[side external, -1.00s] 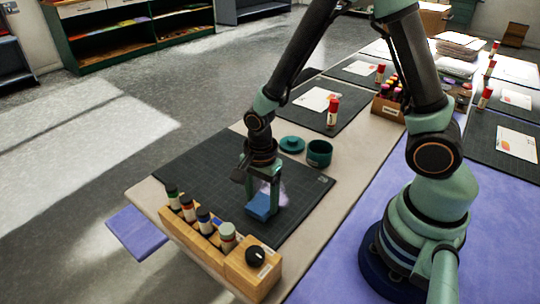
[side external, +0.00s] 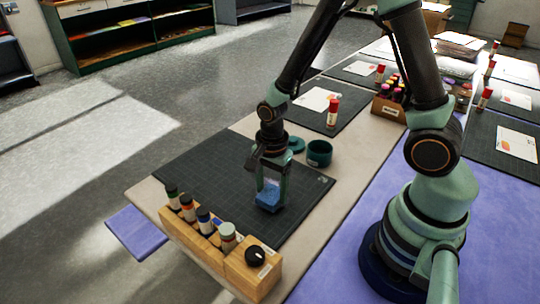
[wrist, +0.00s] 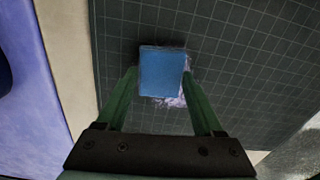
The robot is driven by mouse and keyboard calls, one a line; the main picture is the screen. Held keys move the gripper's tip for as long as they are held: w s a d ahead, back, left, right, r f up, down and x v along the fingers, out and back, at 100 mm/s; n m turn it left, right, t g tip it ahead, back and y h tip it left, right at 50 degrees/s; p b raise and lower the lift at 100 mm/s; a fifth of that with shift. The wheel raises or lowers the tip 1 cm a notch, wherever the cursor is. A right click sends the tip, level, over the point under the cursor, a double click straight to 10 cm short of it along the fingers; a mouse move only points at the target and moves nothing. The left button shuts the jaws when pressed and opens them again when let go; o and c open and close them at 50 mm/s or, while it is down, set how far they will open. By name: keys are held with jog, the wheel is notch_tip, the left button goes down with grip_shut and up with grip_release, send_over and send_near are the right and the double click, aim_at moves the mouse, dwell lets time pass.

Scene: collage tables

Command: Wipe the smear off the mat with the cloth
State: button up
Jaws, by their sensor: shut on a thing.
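A blue folded cloth (side external: 269,205) is held between the fingers of my gripper (side external: 271,198), low at the dark gridded mat (side external: 205,162), near its right part. In the wrist view the cloth (wrist: 161,73) looks like a blue square between the green fingertips (wrist: 161,80). A pale lilac smear (wrist: 174,101) shows along the cloth's near and right edges; the rest of it is hidden under the cloth. I cannot tell how firmly the cloth presses on the mat.
A wooden rack (side external: 252,278) with several paint bottles stands along the mat's near edge. A teal pot (side external: 319,153) and its lid (side external: 296,144) sit beyond the mat's far right edge. The mat's left part is clear. A red-capped glue stick (side external: 332,114) stands farther back.

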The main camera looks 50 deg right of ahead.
aim_at(278, 179)
jog(key=shift+d+f, duration=0.15)
jog(key=shift+d, duration=2.05)
jog(key=shift+s+d, duration=0.2)
jog(key=shift+d, duration=1.2)
jog(key=shift+w+a, duration=0.1)
jog(key=shift+w, duration=0.95)
jog(key=shift+c, duration=0.7)
jog(key=shift+a, duration=5.5)
jog(key=shift+w, duration=0.8)
grip_shut()
jog(key=shift+s+d+f, duration=0.1)
jog(key=shift+d, duration=5.4)
